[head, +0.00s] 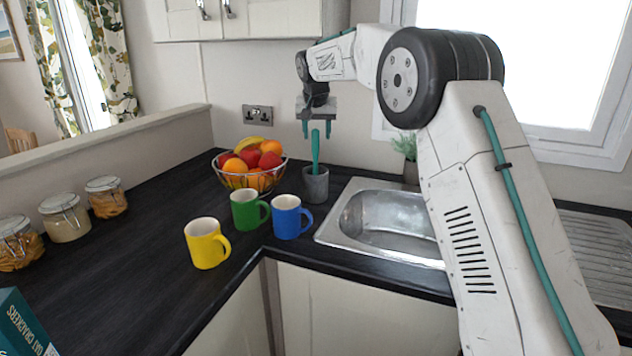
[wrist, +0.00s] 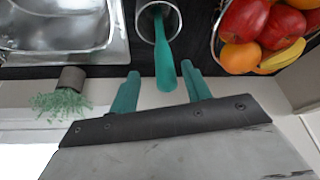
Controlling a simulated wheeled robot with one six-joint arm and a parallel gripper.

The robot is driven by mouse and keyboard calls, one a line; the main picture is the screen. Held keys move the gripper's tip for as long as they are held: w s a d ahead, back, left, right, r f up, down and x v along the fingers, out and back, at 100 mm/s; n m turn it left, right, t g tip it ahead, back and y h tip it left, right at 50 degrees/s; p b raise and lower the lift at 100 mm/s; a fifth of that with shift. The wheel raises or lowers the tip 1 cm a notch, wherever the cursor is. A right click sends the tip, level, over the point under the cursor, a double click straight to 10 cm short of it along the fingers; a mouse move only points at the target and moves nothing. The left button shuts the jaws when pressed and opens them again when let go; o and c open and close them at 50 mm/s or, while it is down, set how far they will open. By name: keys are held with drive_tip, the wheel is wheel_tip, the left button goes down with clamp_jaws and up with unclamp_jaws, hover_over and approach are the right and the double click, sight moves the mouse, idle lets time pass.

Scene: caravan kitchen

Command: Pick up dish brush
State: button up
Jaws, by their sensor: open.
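The dish brush has a teal handle (head: 315,150) that stands upright out of a grey cup (head: 316,185) on the dark counter. Its lower end is hidden inside the cup. In the wrist view the handle (wrist: 164,62) points up toward my gripper (wrist: 162,82), and its top shows between the two teal fingers. In the head view my gripper (head: 317,128) points down just above the handle, fingers apart, one on each side of its top. The gripper is open and holds nothing.
The cup stands between a wire fruit bowl (head: 252,180) and the metal sink (head: 385,222). Blue (head: 290,217), green (head: 246,210) and yellow (head: 205,243) mugs stand in front. A potted plant (head: 408,158) is behind the sink. The left counter has free room.

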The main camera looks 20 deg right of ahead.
hover_over(315, 164)
drive_tip(key=f, duration=0.4)
drive_tip(key=shift+w+d+f, duration=0.15)
drive_tip(key=shift+w+f, duration=0.1)
drive_tip(key=shift+f, duration=0.15)
clamp_jaws()
drive_tip(key=shift+r, duration=0.2)
